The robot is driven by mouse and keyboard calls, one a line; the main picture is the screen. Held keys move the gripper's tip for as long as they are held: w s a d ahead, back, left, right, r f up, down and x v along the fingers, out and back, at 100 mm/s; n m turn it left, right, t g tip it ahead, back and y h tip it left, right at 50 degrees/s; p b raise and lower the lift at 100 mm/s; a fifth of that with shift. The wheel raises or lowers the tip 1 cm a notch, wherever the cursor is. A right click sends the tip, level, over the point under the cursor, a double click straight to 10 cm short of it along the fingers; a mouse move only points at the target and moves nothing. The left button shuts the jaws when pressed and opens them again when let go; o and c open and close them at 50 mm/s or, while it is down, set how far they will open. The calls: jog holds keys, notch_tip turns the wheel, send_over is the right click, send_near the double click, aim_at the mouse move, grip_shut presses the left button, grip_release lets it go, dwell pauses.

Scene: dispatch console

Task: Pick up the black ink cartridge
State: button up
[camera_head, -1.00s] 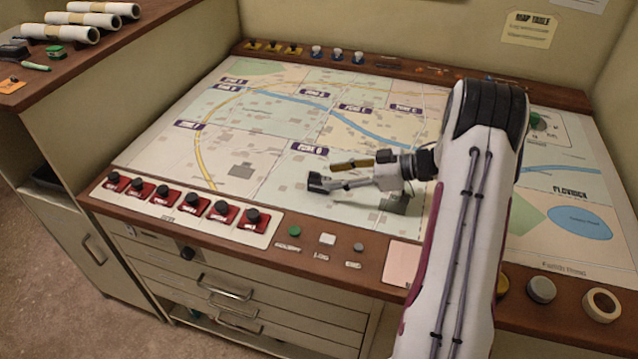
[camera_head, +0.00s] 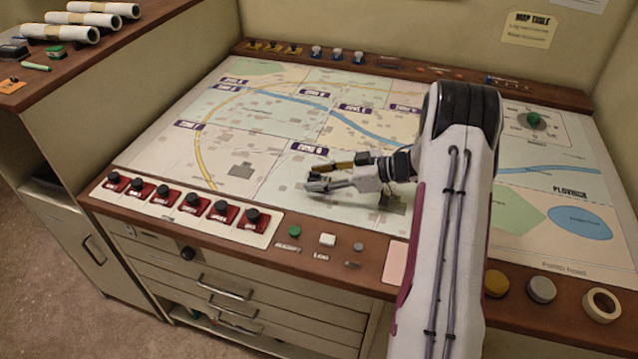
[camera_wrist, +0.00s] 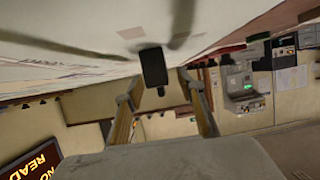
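The black ink cartridge (camera_wrist: 153,67) shows in the wrist view as a small dark block against the pale map surface, between and just beyond my fingertips. My gripper (camera_head: 325,176) is low over the map near its front middle, pointing left in the head view. Its two fingers are spread apart, on either side of the cartridge in the wrist view (camera_wrist: 163,90). I see no finger pressing on the cartridge. In the head view the fingers hide most of it.
The map table (camera_head: 262,125) is mostly clear around my gripper. Red switches (camera_head: 192,203) with black knobs line its front left edge. A green button (camera_head: 294,231) and a tape roll (camera_head: 601,304) are on the front rim. Paper rolls (camera_head: 85,20) lie on the left cabinet.

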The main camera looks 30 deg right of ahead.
aim_at(319, 173)
grip_shut()
jog(key=shift+r, duration=0.2)
jog(key=shift+r, duration=4.85)
